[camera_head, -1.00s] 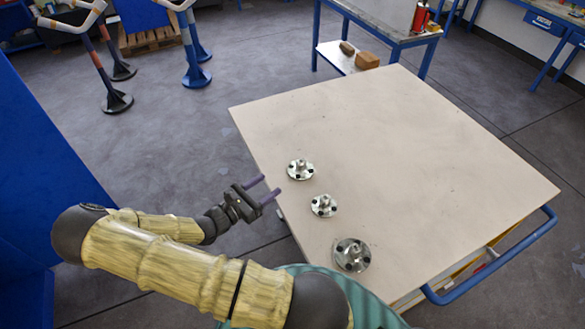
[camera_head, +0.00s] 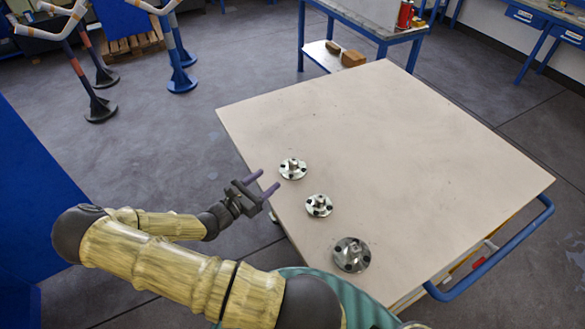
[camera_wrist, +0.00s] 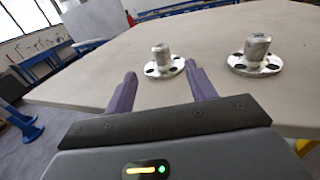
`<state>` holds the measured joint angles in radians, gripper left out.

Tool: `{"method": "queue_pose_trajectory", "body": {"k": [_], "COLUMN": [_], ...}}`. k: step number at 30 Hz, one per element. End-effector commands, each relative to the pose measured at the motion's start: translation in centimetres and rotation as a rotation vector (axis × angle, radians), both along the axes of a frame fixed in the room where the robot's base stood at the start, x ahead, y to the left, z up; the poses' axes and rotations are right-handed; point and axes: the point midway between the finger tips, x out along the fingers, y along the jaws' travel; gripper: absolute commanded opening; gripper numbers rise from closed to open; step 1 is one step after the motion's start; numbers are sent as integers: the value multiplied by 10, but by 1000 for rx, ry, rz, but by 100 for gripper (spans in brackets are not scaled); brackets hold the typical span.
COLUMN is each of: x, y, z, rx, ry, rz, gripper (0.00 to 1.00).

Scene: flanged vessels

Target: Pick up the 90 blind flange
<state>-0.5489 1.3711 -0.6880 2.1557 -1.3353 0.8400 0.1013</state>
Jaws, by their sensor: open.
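Three shiny metal flanges with bolt holes and a raised middle stub stand in a row along the table's left edge: a far one (camera_head: 293,169), a middle one (camera_head: 319,205) and a near, larger-looking one (camera_head: 352,255). I cannot tell by any mark which is the 90 blind flange. My gripper (camera_head: 268,180) is open and empty at the table's left edge, just left of the far flange and apart from it. In the wrist view one flange (camera_wrist: 163,66) shows ahead between the purple fingers (camera_wrist: 160,76), and another flange (camera_wrist: 254,62) stands to the right.
The pale table top (camera_head: 400,140) is bare to the right of the flanges. A blue rail (camera_head: 490,268) runs along its right side. A blue workbench (camera_head: 360,32) with a red can stands behind. Blue panels stand at the left, stands at the back left.

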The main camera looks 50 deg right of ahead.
Motion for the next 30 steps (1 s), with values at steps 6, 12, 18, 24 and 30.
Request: {"method": "queue_pose_trajectory", "body": {"k": [6,12,18,24,30], "x": [-1,0,1,1,0], "y": [-40,-71,-78,-77,-95], "z": [-1,-1,0,0,-3], "rx": [-1,0,0,0,-1], "ry": [1,1,1,1,0], "rz": [-2,-1,4,5,1], "gripper": [55,55,55,55,55]}}
